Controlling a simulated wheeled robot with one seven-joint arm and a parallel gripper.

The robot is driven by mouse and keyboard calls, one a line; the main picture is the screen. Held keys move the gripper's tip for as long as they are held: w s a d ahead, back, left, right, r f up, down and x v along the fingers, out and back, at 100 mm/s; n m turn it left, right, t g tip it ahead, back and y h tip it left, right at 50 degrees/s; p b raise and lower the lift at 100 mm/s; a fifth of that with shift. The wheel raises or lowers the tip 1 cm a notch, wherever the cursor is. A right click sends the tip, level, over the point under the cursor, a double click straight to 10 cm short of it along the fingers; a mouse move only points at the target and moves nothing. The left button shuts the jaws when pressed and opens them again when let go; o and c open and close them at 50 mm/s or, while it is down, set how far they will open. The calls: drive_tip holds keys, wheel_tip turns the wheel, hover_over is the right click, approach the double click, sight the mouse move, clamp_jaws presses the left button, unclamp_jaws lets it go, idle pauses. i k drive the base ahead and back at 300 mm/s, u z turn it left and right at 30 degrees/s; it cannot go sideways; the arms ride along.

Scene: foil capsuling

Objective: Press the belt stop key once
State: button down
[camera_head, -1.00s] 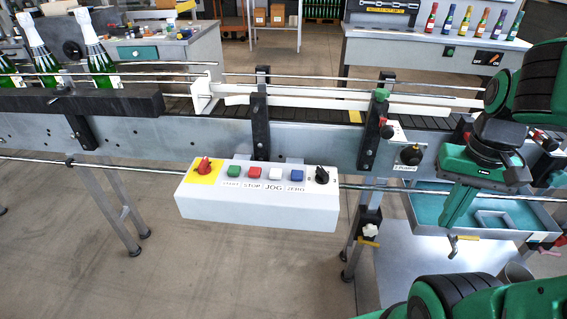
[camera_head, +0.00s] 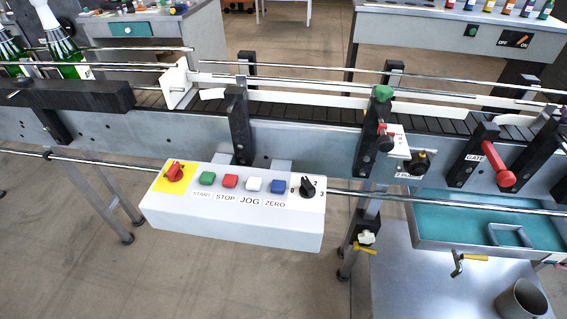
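A blue ZERO key (camera_head: 278,186), a black rotary selector (camera_head: 308,187) and a red knob on a yellow plate (camera_head: 174,172) share the panel. Nothing covers the keys. My gripper and arm are out of view.
The conveyor (camera_head: 300,138) with its rails runs behind the box; green bottles (camera_head: 65,45) stand at its left. A red GATE handle (camera_head: 497,177), a teal tray (camera_head: 460,225) and a grey cup (camera_head: 522,300) are at right. The space before the box is clear.

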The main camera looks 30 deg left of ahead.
sight(229, 180)
drive_tip(key=z, duration=0.55)
drive_tip(key=k, duration=1.85)
drive_tip(key=u, duration=1.7)
drive_tip(key=i, duration=1.05)
drive_tip(key=z, duration=0.05)
